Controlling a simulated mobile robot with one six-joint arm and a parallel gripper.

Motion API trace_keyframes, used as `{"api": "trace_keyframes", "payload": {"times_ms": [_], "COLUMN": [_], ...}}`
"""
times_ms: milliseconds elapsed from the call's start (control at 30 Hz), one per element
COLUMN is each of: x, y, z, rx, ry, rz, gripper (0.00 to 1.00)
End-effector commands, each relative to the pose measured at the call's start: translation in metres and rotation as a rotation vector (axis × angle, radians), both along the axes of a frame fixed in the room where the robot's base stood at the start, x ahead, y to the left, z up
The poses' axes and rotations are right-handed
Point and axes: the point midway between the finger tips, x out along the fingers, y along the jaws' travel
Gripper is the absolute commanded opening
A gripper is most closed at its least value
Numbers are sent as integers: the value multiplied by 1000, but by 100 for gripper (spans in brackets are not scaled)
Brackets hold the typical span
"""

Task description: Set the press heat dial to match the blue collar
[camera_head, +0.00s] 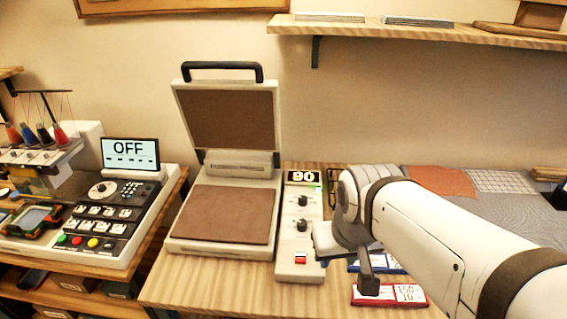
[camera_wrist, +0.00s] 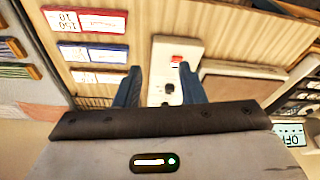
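The heat press (camera_head: 228,213) stands open on the wooden table. Its control box (camera_head: 298,262) is to its right, with a lit display (camera_head: 303,177) reading 90, an upper dial (camera_head: 303,201), a lower dial (camera_head: 302,225) and a red-and-white switch (camera_head: 300,258). Which dial sets heat is not clear. A blue-edged card (camera_wrist: 93,53) lies near a red card (camera_head: 390,295) reading 150 and 10; the blue card's text is unreadable. I cannot make out a blue collar. My gripper (camera_wrist: 159,67) is open and empty, above the control box; the wrist view shows the box between its fingers.
A third card (camera_wrist: 98,76) lies beside the blue one. An embroidery machine (camera_head: 100,210) with a screen reading OFF stands at left. An orange cloth (camera_head: 440,181) lies at right behind my arm. A shelf (camera_head: 420,32) hangs on the wall.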

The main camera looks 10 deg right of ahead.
Motion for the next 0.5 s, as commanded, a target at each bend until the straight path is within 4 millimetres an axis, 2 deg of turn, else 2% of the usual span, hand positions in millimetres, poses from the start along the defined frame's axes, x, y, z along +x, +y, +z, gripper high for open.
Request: {"api": "trace_keyframes", "payload": {"times_ms": [133, 267, 367, 467, 500], "x": [0, 4, 18, 47, 63], "y": [0, 0, 0, -4, -4], "z": [0, 1, 7, 14, 17], "rx": [0, -2, -13, -32, -41], "ry": [0, 3, 14, 37, 48], "rz": [0, 9, 47, 117, 159], "gripper": [36, 46, 48, 48, 48]}}
